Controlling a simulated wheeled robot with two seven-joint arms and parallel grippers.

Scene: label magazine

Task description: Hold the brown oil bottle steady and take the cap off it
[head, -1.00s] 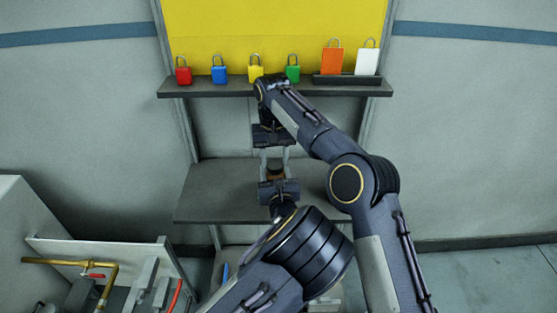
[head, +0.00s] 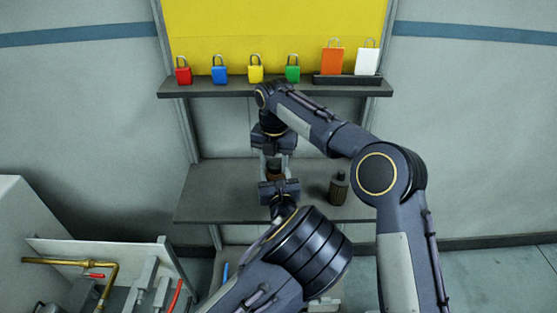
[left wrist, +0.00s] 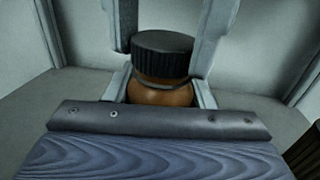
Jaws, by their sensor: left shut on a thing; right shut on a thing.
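The brown oil bottle (left wrist: 158,95) stands upright on the grey shelf, its lower part hidden by my left gripper. Its black ribbed cap (left wrist: 163,55) sits on top of it in the left wrist view. My left gripper (head: 276,174) is shut on the bottle, one finger on each side, just below the cap. My right gripper (head: 277,160) comes down from above, and its fingers (left wrist: 168,45) are shut on the cap's sides. In the head view the bottle (head: 274,172) is small and mostly hidden between the two grippers.
A dark bottle (head: 338,189) stands on the shelf (head: 222,190) to the right. The shelf's left part is clear. A pipe bench (head: 100,248) is at lower left.

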